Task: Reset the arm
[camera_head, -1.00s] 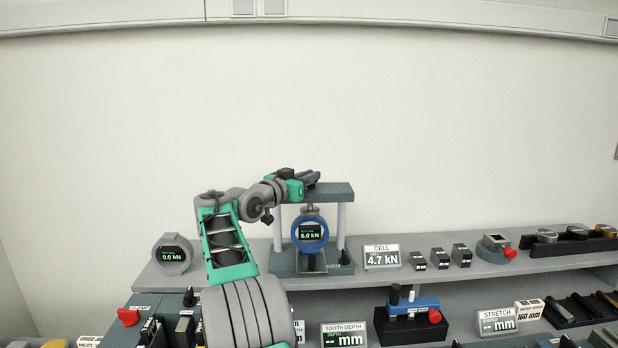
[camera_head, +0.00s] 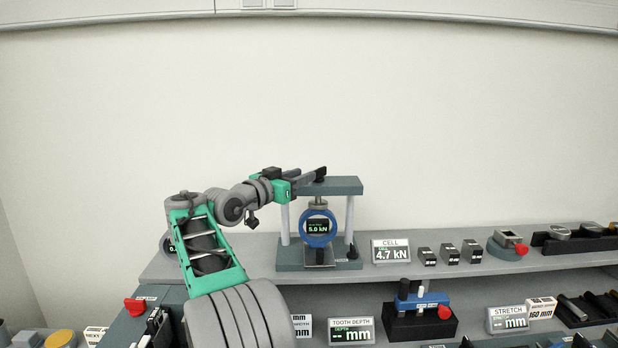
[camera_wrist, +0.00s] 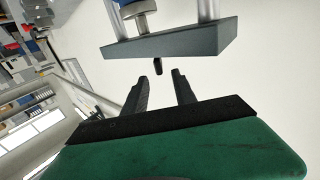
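My gripper (camera_head: 318,173) is raised at the top of the grey press frame (camera_head: 345,186), its fingers near the frame's top plate in the head view. The wrist view shows its two black fingers (camera_wrist: 160,90) apart with nothing between them. A small black knob (camera_wrist: 157,66) stands out from the frame's plate (camera_wrist: 170,42), just beyond the fingertips and clear of them. A blue ring gauge (camera_head: 303,228) reading 5.0 kN stands inside the press frame. My arm is bent up from the lower left and hides part of the shelf.
A sign reading CELL 4.7 kN (camera_head: 391,242) stands right of the press, with several small dark blocks (camera_head: 449,254) beside it. A round gauge (camera_head: 166,240) at left is mostly behind my arm. A blue tool (camera_head: 422,301) sits on a black block below. The wall above is bare.

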